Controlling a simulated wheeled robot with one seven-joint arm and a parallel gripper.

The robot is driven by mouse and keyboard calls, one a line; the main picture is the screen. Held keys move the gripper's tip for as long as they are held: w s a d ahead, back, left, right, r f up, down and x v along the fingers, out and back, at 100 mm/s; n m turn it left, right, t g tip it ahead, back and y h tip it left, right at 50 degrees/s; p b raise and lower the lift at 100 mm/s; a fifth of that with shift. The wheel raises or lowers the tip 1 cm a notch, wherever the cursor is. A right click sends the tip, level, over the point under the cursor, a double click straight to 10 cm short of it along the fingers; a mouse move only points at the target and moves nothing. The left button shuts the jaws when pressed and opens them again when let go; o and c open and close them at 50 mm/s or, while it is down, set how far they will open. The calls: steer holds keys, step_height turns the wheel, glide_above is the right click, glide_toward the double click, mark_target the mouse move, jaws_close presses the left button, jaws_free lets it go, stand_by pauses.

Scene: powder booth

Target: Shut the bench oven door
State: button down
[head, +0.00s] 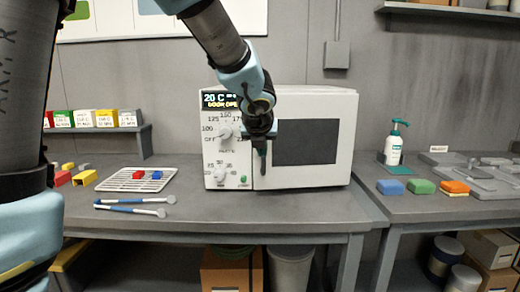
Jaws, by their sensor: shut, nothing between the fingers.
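The white bench oven (230,135) stands on the grey bench, its control panel with dials on the left. Its door (335,130), with a dark window (306,142), looks flush or nearly flush with the front; I cannot tell how wide any gap is. The oven display (220,100) reads 20 C and what looks like "DOOR OPEN", partly covered by my arm.
Left of the oven a wire rack (138,180) holds red and blue blocks, with two blue-handled tools (130,208) in front. A small shelf (140,140) carries coloured boxes. On the right bench are a pump bottle (393,150) and coloured blocks (421,187). Bench space before the oven is clear.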

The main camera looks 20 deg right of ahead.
steer(key=shift+w+d, duration=0.25)
steer(key=shift+w, duration=0.2)
steer(key=w+p, duration=0.1)
steer(key=w, duration=0.2)
steer(key=w+p, duration=0.1)
steer(key=shift+w+d+r+p, duration=0.1)
steer(key=shift+w+d+p, duration=0.05)
steer(key=shift+d+p, duration=0.15)
steer(key=shift+a, duration=0.1)
